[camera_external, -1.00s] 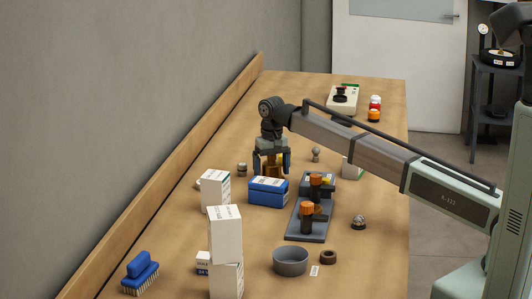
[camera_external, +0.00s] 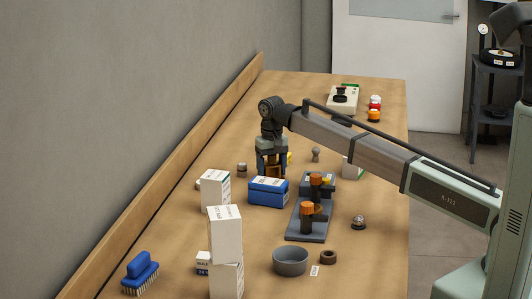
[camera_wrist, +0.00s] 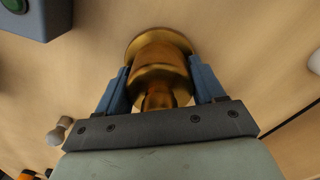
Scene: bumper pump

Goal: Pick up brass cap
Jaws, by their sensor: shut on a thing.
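The brass cap (camera_wrist: 160,67) is a gold, stepped round piece with a wide flange. In the wrist view it sits between the two blue fingers of my gripper (camera_wrist: 158,85), which are shut on its sides. In the external view my gripper (camera_external: 271,168) points down behind the blue box, with the brass cap (camera_external: 270,171) partly hidden between the fingers. I cannot tell whether the cap still touches the table.
A blue box (camera_external: 268,192) stands just in front of my gripper. A grey fixture with orange-topped posts (camera_external: 306,236) is to its right. White boxes (camera_external: 226,235) stand front left, and a grey bowl (camera_external: 290,262) is at the front. Small knobs (camera_external: 242,170) stand nearby.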

